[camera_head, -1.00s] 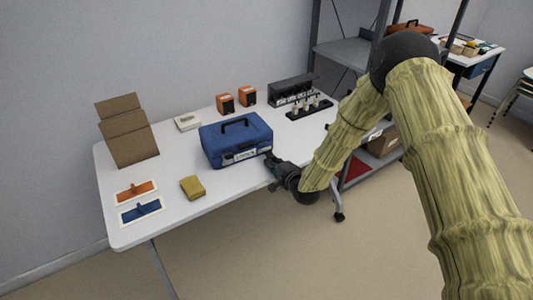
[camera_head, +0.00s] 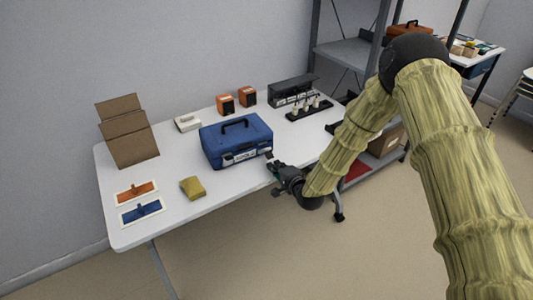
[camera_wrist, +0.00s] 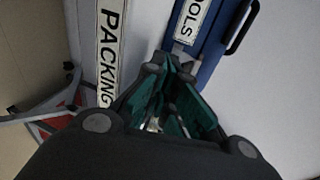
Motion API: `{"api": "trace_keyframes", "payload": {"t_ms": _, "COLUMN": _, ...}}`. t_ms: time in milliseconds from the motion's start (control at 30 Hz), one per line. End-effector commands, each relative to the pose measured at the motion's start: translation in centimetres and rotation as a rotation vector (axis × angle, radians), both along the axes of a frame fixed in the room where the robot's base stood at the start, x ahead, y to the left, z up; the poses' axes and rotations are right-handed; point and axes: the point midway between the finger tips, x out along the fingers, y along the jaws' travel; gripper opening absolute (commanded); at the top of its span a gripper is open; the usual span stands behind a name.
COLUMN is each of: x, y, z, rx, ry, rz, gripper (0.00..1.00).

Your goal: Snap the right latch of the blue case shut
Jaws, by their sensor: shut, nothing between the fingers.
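The blue case (camera_head: 237,138) stands on the white table with its lid down and its black handle on top. A pale label is on its front. In the wrist view the case (camera_wrist: 214,48) is at the upper right, with part of a label reading "OOLS". My gripper (camera_head: 271,164) is just off the case's front right corner, at the table's front edge. In the wrist view my gripper (camera_wrist: 172,66) is shut and empty, its teal fingers close to the case front. A small grey piece shows by the fingertips, perhaps the right latch; I cannot tell its position.
The white table (camera_head: 228,196) has a "PACKING" label (camera_wrist: 110,45) on its front edge. A yellow cloth-like block (camera_head: 193,187) lies front left of the case. Orange boxes (camera_head: 247,96) and a black rack (camera_head: 309,108) stand behind. A cardboard box (camera_head: 130,135) is at left.

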Motion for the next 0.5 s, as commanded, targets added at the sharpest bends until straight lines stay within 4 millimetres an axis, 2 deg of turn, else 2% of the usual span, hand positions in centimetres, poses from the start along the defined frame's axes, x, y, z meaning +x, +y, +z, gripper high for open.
{"api": "trace_keyframes", "payload": {"t_ms": 500, "x": -2.7, "y": -1.7, "z": 0.0, "rx": 0.001, "ry": 0.000, "rz": -0.001, "gripper": 0.00}}
